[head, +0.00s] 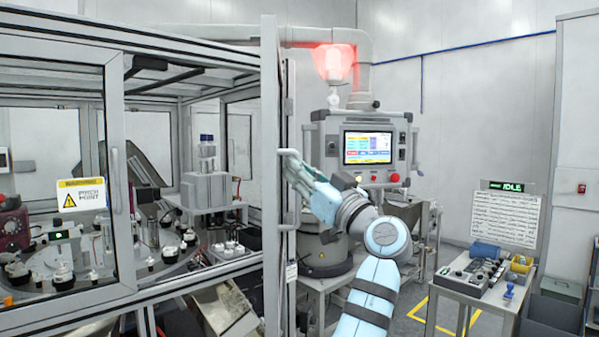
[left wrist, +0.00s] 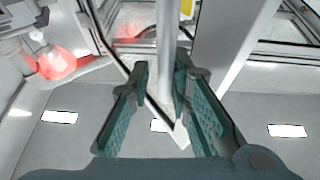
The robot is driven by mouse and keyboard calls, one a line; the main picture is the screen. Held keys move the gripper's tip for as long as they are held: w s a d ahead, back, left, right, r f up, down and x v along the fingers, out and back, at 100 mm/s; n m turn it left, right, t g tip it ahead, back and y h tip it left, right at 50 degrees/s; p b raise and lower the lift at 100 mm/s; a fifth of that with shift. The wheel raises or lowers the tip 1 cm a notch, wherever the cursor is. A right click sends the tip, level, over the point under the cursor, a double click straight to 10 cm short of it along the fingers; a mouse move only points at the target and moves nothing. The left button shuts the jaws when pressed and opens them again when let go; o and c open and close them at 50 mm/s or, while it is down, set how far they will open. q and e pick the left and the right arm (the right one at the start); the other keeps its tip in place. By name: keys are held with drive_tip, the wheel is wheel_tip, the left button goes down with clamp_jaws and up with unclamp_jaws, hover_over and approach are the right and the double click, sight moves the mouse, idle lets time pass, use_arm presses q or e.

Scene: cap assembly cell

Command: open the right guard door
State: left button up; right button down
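The right guard door (head: 270,180) is a tall grey-framed panel at the right end of the enclosure in the head view. It shows nearly edge-on and appears swung out from the enclosure front. Its handle (head: 287,152) sticks out to the right. My left gripper (head: 298,168) is at the handle, with its arm reaching up from below. In the left wrist view, the handle bar (left wrist: 166,45) runs between the two green fingers of my left gripper (left wrist: 162,72), with gaps showing beside it. The fingers look open. My right gripper is not in view.
The enclosure (head: 200,280) holds a cap machine with several parts. A control panel (head: 367,147) stands behind my arm under a red lamp (head: 333,62). A small cart (head: 480,285) with tools stands at right. Some floor between them is clear.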

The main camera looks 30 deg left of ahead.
use_arm(q)
drive_tip(key=v, duration=0.7)
drive_tip(key=shift+d, duration=0.3)
drive_tip(key=shift+a+f, duration=0.15)
drive_tip(key=shift+a, duration=0.05)
